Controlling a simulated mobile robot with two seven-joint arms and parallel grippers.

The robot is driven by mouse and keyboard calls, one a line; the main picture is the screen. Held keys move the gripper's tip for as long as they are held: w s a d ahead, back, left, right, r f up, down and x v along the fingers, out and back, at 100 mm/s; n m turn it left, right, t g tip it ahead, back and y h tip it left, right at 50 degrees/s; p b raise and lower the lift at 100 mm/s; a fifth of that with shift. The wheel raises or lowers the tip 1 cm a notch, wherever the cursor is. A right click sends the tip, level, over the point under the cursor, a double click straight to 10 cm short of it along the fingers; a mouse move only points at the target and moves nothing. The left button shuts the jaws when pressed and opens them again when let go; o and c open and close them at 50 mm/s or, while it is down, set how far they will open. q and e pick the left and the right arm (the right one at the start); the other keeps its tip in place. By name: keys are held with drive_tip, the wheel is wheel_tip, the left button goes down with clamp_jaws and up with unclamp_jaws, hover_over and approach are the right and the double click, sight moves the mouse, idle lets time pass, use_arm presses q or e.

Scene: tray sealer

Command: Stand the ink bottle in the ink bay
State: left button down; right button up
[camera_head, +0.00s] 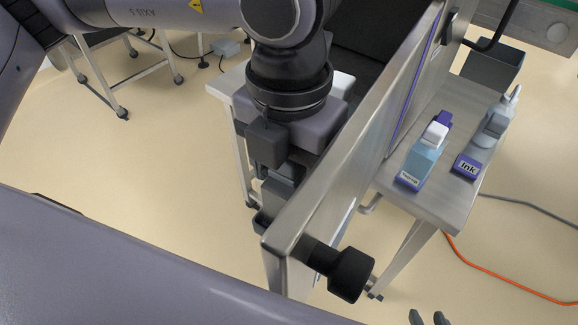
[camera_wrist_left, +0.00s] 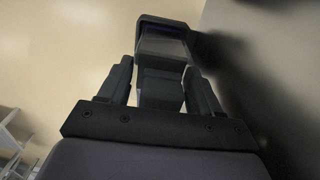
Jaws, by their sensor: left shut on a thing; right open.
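My left gripper (camera_head: 280,190) points down beside a tall metal panel (camera_head: 345,165). In the left wrist view my left gripper (camera_wrist_left: 158,78) is shut on a dark blocky thing (camera_wrist_left: 162,48); I cannot tell whether it is attached to the panel. In the head view it is mostly hidden. A pale grey bottle with a nozzle (camera_head: 490,130) stands on the right-hand table behind a purple block labelled "Ink" (camera_head: 467,166). Beside it, a light blue bottle with a white cap (camera_head: 424,158) stands at another labelled holder. My right gripper (camera_head: 428,318) shows only its parted fingertips at the bottom edge.
The panel stands between my left gripper and the right-hand table (camera_head: 440,195). A black knob (camera_head: 350,275) sticks out from the panel's near end. A dark open bin (camera_head: 492,72) is at the table's far end. An orange cable (camera_head: 490,278) lies on the floor.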

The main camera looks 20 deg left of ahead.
use_arm(q)
drive_tip(key=shift+c, duration=0.6)
unclamp_jaws()
drive_tip(key=shift+c, duration=0.4)
drive_tip(key=shift+r+p, duration=2.15)
drive_tip(key=shift+r, duration=1.9)
